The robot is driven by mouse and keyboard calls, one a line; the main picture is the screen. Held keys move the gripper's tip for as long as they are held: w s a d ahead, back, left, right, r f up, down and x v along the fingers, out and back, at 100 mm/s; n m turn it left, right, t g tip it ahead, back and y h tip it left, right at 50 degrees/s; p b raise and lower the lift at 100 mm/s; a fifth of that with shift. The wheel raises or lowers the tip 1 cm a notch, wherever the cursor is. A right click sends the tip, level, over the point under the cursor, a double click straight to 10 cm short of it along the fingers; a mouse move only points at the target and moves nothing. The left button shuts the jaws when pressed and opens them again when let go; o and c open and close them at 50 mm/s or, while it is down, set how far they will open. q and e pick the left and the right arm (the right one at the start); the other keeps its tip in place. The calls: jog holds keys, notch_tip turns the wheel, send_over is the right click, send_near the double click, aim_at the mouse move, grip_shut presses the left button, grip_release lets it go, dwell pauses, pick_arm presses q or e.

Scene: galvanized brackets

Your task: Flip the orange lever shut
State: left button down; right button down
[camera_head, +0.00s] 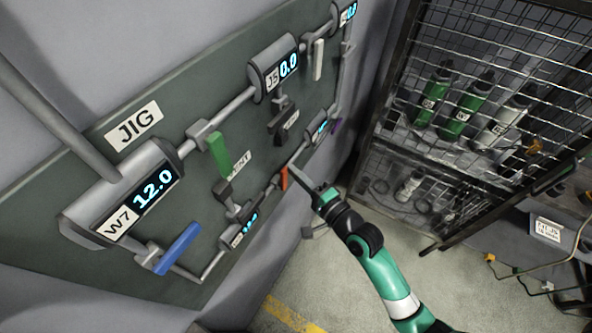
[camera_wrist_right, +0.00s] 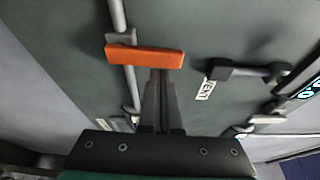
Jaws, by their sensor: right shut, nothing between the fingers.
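The orange lever (camera_head: 284,178) sits on a thin grey pipe at the lower right of the dark green panel. In the right wrist view the orange lever (camera_wrist_right: 145,56) lies crosswise to its pipe, pivot end at left, free end at right. My right gripper (camera_head: 295,171) is shut and empty, its fingertips close beside the lever. In the right wrist view the shut fingers (camera_wrist_right: 160,78) reach the lever's lower edge near its free end; I cannot tell whether they touch. My left gripper is not in view.
Other levers on the panel are green (camera_head: 220,152), blue (camera_head: 177,248) and white (camera_head: 318,60). A display box reading 12.0 (camera_head: 125,195) and the VENT label (camera_wrist_right: 206,89) are also there. A wire-mesh rack with bottles (camera_head: 468,108) stands at right. Floor between is clear.

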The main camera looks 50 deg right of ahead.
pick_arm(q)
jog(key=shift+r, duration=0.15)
pick_arm(e)
jog(key=shift+s+a+n, duration=0.15)
jog(key=shift+a+n, duration=0.35)
